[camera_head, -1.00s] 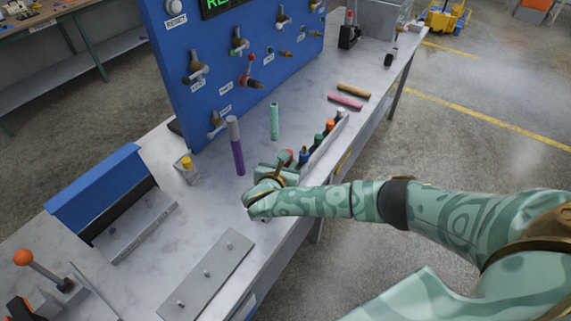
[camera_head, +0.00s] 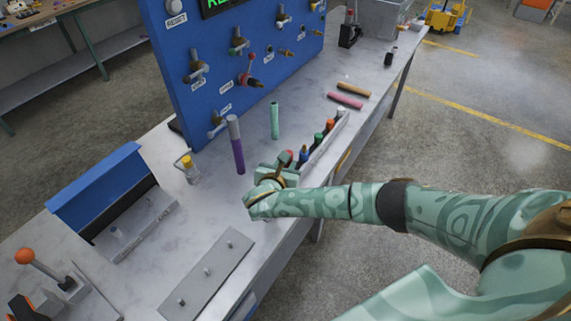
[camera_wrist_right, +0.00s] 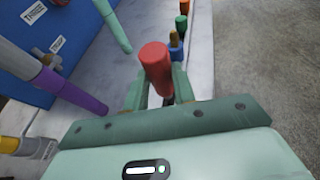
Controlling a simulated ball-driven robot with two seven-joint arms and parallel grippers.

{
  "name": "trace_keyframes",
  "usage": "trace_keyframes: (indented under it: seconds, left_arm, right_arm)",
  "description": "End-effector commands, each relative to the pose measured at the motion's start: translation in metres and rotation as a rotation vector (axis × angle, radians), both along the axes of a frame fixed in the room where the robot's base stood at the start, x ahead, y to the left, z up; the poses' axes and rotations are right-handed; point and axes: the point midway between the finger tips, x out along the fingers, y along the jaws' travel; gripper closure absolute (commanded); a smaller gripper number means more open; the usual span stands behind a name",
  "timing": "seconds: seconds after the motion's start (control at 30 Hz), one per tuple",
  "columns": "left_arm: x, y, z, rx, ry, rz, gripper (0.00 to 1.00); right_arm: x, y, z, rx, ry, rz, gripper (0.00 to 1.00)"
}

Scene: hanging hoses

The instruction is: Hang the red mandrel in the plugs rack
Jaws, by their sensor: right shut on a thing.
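The red mandrel (camera_wrist_right: 155,62) is a short red cylinder between the fingers of my right gripper (camera_wrist_right: 160,95) in the right wrist view. The gripper is shut on it. In the head view my right gripper (camera_head: 281,170) is at the near end of the plugs rack (camera_head: 326,143), and a bit of the red mandrel (camera_head: 287,157) shows there. The rack holds a row of plugs in blue, green, orange and other colours. The mandrel's lower end is hidden, so I cannot tell whether it touches the rack. My left gripper is not in view.
A blue panel (camera_head: 180,60) with valves stands behind. A grey plate with pegs (camera_head: 222,262) lies in front. Pink (camera_head: 345,101) and tan (camera_head: 354,89) bars lie beyond the rack.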

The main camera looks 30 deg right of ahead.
Motion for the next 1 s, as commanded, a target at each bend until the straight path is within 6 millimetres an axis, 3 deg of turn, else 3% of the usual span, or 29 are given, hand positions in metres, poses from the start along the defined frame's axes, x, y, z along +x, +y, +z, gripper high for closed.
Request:
trace_keyframes:
  seconds: [1.0]
  left_arm:
    - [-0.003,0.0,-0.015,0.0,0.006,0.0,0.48]
  right_arm:
    - [0.0,0.0,-0.026,0.0,0.001,-0.001,1.0]
